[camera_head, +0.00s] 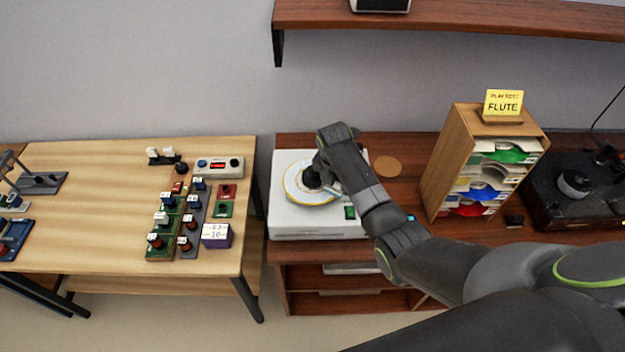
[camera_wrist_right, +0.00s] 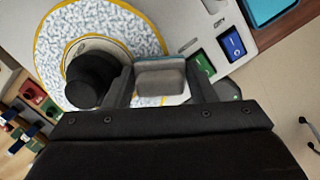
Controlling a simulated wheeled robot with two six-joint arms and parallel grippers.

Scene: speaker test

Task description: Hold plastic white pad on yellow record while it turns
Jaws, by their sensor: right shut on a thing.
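The record (camera_head: 296,192) lies on a white turntable machine (camera_head: 285,222). It has a yellow rim and a speckled white-blue face, and also shows in the right wrist view (camera_wrist_right: 136,32). A black knob (camera_wrist_right: 92,78) stands at its middle. My right gripper (camera_head: 327,184) is over the record's right part, shut on a pale grey-white pad (camera_wrist_right: 160,80) with a teal upper edge. In the right wrist view the pad overlaps the record near its rim, beside the knob; I cannot tell whether it touches the face. My left gripper is not in view.
A green switch (camera_head: 350,212) is at the machine's front right. A wooden rack (camera_head: 449,165) with coloured sleeves and a FLUTE sign (camera_head: 503,103) stands to the right, then a dark record player (camera_head: 545,200). A shelf (camera_head: 450,18) hangs above. A workbench (camera_head: 90,165) with controls is left.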

